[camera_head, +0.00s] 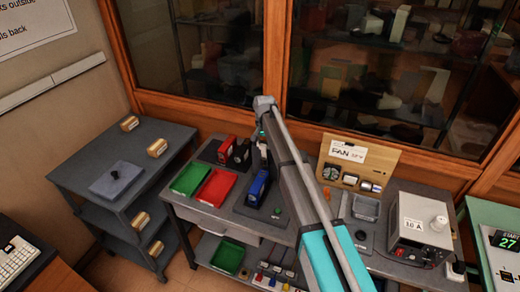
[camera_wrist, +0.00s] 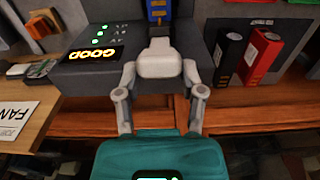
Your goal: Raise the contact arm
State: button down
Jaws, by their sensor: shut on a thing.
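My gripper (camera_wrist: 158,85) reaches over the grey bench in the wrist view. Its two fingers close around a pale grey block (camera_wrist: 158,58), which I take to be the end of the contact arm; the arm's full shape is hidden. Behind it stands a dark grey fixture (camera_wrist: 82,75) with a lit "GOOD" display (camera_wrist: 91,54) and several lights, some green. A blue part with yellow marks (camera_wrist: 157,11) is at the top. In the head view, my gripper (camera_head: 263,143) is near the back of the bench, beyond the blue device (camera_head: 258,187), and its fingertips are mostly hidden.
Green (camera_head: 190,179) and red (camera_head: 215,188) trays lie left on the bench. A FAN board (camera_head: 350,155) and a power supply (camera_head: 418,225) stand right. Glass cabinets (camera_head: 380,70) close off the back.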

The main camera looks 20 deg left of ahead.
jog(key=shift+w+d+r, duration=0.1)
jog(key=shift+w, duration=1.65)
jog(key=shift+c, duration=1)
grip_release()
jog(key=shift+w, duration=0.1)
jog(key=shift+s, duration=0.2)
jog(key=shift+s, duration=0.1)
